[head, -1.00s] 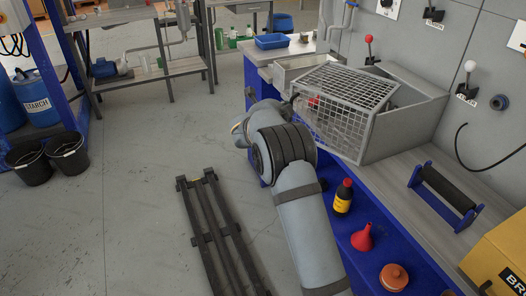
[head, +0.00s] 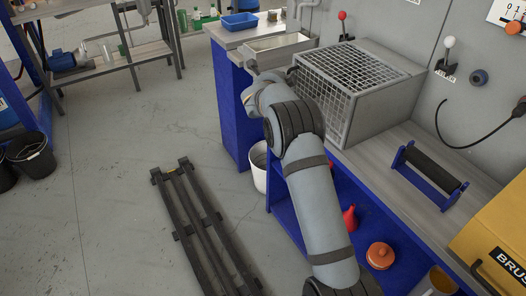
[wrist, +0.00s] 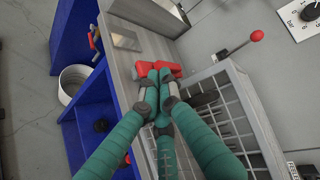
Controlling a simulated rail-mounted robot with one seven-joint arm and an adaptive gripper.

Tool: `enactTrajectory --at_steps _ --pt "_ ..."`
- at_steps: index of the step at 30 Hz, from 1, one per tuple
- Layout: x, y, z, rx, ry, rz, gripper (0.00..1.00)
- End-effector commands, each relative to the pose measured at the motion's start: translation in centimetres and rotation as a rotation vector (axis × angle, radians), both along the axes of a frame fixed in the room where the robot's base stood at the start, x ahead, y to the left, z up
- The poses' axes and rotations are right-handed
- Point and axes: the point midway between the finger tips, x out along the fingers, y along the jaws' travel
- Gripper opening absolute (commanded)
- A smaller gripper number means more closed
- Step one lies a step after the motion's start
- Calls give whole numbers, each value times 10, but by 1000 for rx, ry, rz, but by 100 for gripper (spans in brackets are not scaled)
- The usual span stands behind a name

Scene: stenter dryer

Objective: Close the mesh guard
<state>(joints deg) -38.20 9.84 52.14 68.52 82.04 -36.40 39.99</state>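The mesh guard (head: 346,76) is a grey wire-grid cover on the grey metal box (head: 384,104) on the bench. Its top looks nearly level with the box and its front grid hangs down the front side. In the wrist view the guard (wrist: 222,112) lies to the right of my gripper. My gripper (wrist: 158,78) has its teal fingertips together, with no object visible between them. They are at a red part (wrist: 172,68) beside the guard; whether they touch it I cannot tell. In the head view my arm hides the fingertips and part of the guard's front.
A metal tray (head: 278,46) and blue bin (head: 239,21) stand beyond the guard. A roller stand (head: 430,172) is nearer on the bench. A red funnel (head: 349,218) and orange pot (head: 380,255) sit on the lower shelf. A white bucket (head: 259,168) stands on the floor.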

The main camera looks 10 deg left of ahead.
Motion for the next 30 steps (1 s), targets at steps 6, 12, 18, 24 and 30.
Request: enactTrajectory --at_steps 6,12,18,24,30 --pt "6 -18 2 -7 -6 -26 0" --pt "4 -16 2 -6 -6 -25 0" --pt "-11 0 0 -6 -4 -23 0" --pt "-41 37 9 -4 -4 -16 0" --pt "-69 69 22 -4 -3 -15 0"
